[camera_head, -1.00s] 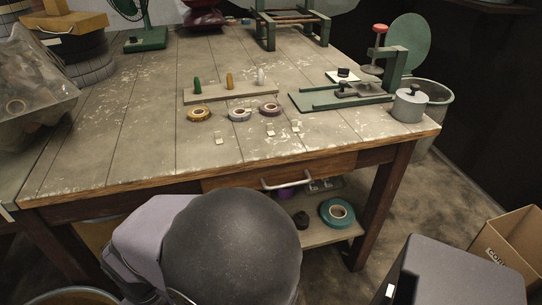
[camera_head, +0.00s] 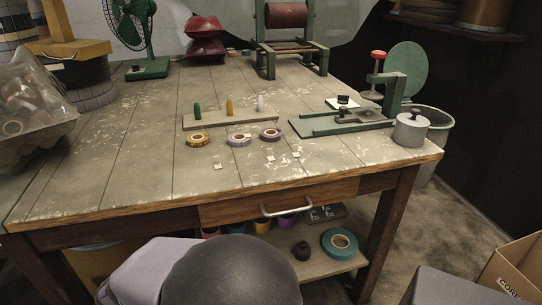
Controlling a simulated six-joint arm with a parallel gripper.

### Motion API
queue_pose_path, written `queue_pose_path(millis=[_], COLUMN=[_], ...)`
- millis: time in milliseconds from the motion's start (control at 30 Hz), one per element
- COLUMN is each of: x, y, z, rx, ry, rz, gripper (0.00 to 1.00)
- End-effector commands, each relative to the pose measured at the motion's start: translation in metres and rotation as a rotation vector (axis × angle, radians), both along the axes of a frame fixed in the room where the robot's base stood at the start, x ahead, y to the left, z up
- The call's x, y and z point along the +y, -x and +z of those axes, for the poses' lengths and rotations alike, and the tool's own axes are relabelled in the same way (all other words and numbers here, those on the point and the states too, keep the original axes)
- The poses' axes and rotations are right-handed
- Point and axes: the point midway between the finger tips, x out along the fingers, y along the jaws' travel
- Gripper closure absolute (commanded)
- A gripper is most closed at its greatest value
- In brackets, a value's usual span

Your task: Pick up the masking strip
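Several small pale pieces lie near the front of the worn wooden table (camera_head: 130,165); I cannot tell which is the masking strip. One pale tab (camera_head: 217,166) lies at left, another (camera_head: 270,158) in the middle and a third (camera_head: 297,155) at right. My gripper does not show. A dark rounded part and a grey part of my own body fill the bottom, in front of the table.
A board (camera_head: 220,121) with green, yellow and white pegs stands behind the rolls. A green-based press (camera_head: 350,124) and a grey lidded pot (camera_head: 411,130) are at right. A drawer handle (camera_head: 286,207) juts from the front. The table's front left is clear.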

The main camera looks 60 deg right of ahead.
Motion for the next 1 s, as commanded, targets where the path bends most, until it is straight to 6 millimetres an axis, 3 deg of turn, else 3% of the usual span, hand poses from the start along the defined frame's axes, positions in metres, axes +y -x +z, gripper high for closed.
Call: queue_pose_path(millis=[467,567,867,1000], x=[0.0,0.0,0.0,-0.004], y=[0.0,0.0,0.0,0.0], z=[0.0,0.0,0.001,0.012], rx=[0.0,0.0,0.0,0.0], ry=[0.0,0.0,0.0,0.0], rz=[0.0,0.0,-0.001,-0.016], gripper=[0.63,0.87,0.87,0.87])
